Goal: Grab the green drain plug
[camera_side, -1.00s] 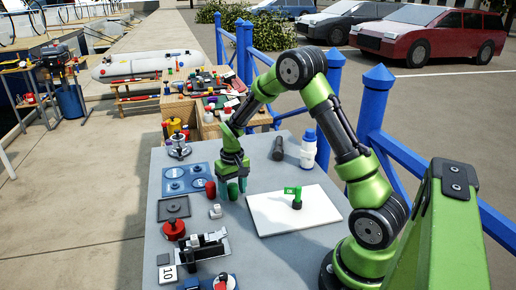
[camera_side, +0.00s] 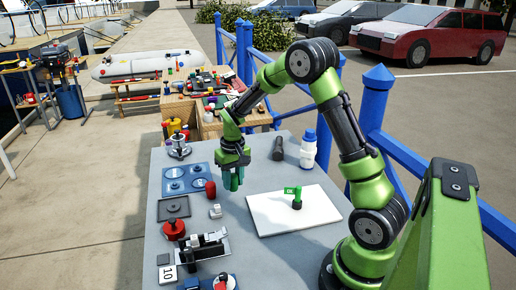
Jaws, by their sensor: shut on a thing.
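My gripper (camera_side: 233,182) points down over the grey table, left of the white board. Its fingers are shut on a small piece, which they almost wholly hide; a red piece stood between them earlier. A green plug-like piece (camera_side: 297,200) with a green tag marked "OK" (camera_side: 292,190) stands upright on the white board (camera_side: 270,218), to the right of my gripper and apart from it. Another red piece (camera_side: 211,189) stands on the table just left of my gripper.
A blue plate with round discs (camera_side: 187,179) and a dark square tray (camera_side: 174,208) lie at left. A red round-topped piece (camera_side: 173,229) and a metal fixture (camera_side: 205,247) stand nearer. A white bottle (camera_side: 308,152) and a dark cylinder (camera_side: 278,149) stand behind the board.

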